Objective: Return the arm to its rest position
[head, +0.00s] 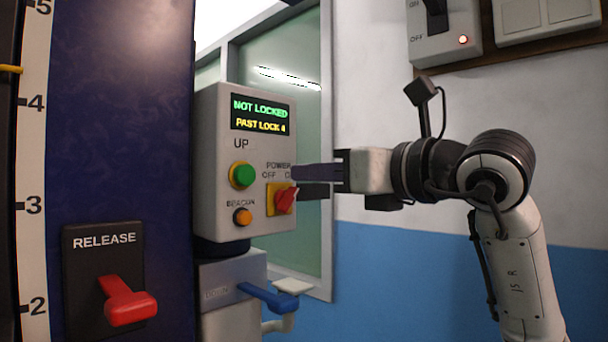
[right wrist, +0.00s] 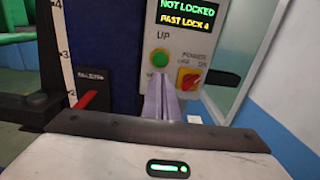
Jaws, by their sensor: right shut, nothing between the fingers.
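My right gripper (head: 310,180) is in the head view, its arm coming in from the right. Its fingers are shut with nothing between them, and point left at the grey control box (head: 213,160). In the picture the fingertips overlap the box's right edge beside the red power knob (head: 284,200); I cannot tell whether they touch. In the right wrist view the shut fingers (right wrist: 161,98) show below the green UP button (right wrist: 159,58). The box's display (head: 262,114) reads "NOT LOCKED" and "PAST LOCK 4". My left gripper is not in view.
A dark blue column (head: 130,170) with a numbered scale (head: 33,150) stands at the left, bearing a red release lever (head: 130,305). A blue lever (head: 270,298) sits below the box. A wall switch (head: 440,30) is at the upper right. A window (head: 290,240) lies behind.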

